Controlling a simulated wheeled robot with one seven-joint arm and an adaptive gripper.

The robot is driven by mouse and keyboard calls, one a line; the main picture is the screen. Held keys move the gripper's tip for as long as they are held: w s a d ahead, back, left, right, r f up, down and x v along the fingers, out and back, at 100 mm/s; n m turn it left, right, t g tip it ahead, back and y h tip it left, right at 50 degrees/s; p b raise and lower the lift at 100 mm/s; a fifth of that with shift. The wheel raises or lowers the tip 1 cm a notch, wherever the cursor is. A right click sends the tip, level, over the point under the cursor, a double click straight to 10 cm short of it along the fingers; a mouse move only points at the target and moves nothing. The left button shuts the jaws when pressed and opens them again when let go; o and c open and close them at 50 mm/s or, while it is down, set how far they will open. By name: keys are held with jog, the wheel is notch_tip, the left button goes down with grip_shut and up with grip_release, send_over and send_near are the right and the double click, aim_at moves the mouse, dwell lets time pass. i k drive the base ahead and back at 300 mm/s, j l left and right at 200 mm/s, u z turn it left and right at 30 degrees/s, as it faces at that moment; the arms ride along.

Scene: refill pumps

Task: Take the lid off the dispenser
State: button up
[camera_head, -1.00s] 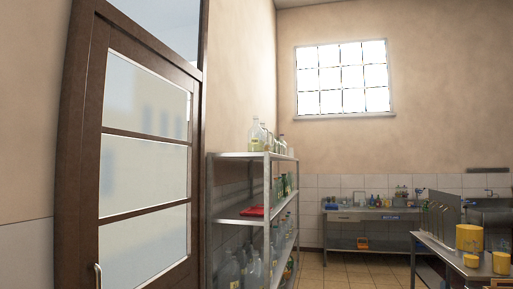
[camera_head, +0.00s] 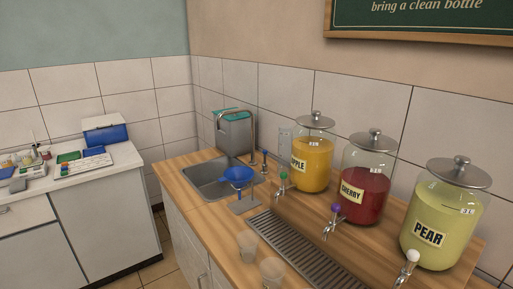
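Three glass dispensers stand in a row along the wooden counter, each upright with a grey knobbed lid on top. The apple dispenser (camera_head: 312,165) holds orange liquid and its lid (camera_head: 316,121) is on. The cherry dispenser (camera_head: 364,192) holds red liquid and its lid (camera_head: 374,143) is on. The pear dispenser (camera_head: 438,227) holds pale green liquid, is nearest, and its lid (camera_head: 459,172) is on. Taps with green, purple and white knobs stick out at their fronts. My gripper is not in view.
A slotted drain tray (camera_head: 300,250) runs in front of the dispensers. Two clear cups (camera_head: 271,272) stand beside it. A blue funnel (camera_head: 238,176) on a stand and a sink (camera_head: 207,180) are further left. A separate white bench (camera_head: 75,215) stands at the left.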

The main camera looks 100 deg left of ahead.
aim_at(316, 121)
jog(key=u, duration=3.15)
jog(key=z, duration=0.3)
jog(key=i+j+z, duration=0.2)
jog(key=j+z, duration=0.25)
jog(key=i+j+z, duration=0.2)
jog(key=j+z, duration=0.25)
jog(key=l, duration=0.1)
